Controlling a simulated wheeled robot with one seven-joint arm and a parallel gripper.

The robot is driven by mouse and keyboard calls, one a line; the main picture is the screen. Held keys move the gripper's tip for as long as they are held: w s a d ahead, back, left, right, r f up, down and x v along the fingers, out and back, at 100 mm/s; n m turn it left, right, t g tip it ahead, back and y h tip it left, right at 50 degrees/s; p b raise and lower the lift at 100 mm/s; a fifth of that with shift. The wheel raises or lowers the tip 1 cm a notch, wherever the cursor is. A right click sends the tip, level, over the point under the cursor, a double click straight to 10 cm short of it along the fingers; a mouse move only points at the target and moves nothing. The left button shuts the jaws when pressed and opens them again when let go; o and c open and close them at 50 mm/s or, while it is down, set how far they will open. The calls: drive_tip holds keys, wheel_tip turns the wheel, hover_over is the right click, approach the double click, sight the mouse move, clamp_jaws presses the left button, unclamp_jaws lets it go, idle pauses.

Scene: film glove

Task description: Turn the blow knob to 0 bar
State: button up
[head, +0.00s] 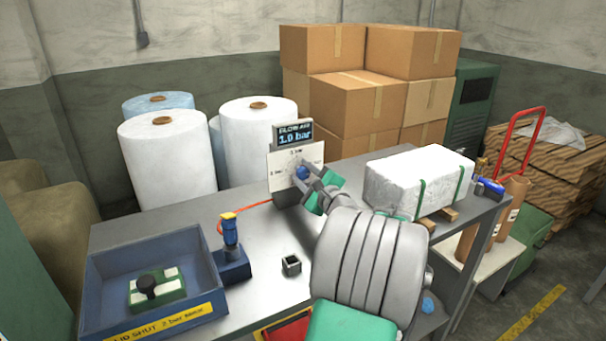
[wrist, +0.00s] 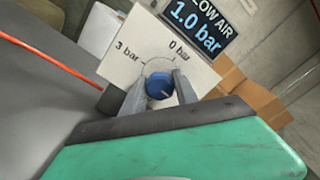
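The blow knob (head: 302,173) is a round blue knob on a white panel (head: 285,180) at the back of the table. Its display (head: 293,135) reads "BLOW AIR 1.0 bar". In the wrist view the blue knob (wrist: 159,86) has a light pointer mark at its lower right, and the dial labels "3 bar" and "0 bar" show above it. My gripper (head: 312,182) is at the panel. In the wrist view its two grey fingers (wrist: 160,92) stand on either side of the knob, close to it; I cannot tell whether both touch it.
A blue bin (head: 110,262) with a green block stands front left. Beside it is a blue device (head: 231,248) with a yellow top, joined to an orange hose. A small dark cup (head: 291,265) stands mid-table. A white wrapped block (head: 418,178) lies to the right.

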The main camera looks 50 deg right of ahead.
clamp_jaws()
drive_tip(key=shift+f, duration=0.1)
idle(0.3)
drive_tip(key=n+b, duration=0.4)
drive_tip(key=n, duration=0.1)
drive_tip(key=shift+f+n+b, duration=0.15)
drive_tip(key=shift+n+b, duration=0.15)
drive_tip(key=shift+b, duration=0.1)
drive_tip(key=n+b, duration=0.9)
drive_tip(key=b, duration=0.1)
drive_tip(key=shift+n, duration=0.4)
drive_tip(key=shift+n+b, duration=1.1)
drive_tip(key=shift+n, duration=0.1)
drive_tip(key=shift+r, duration=0.2)
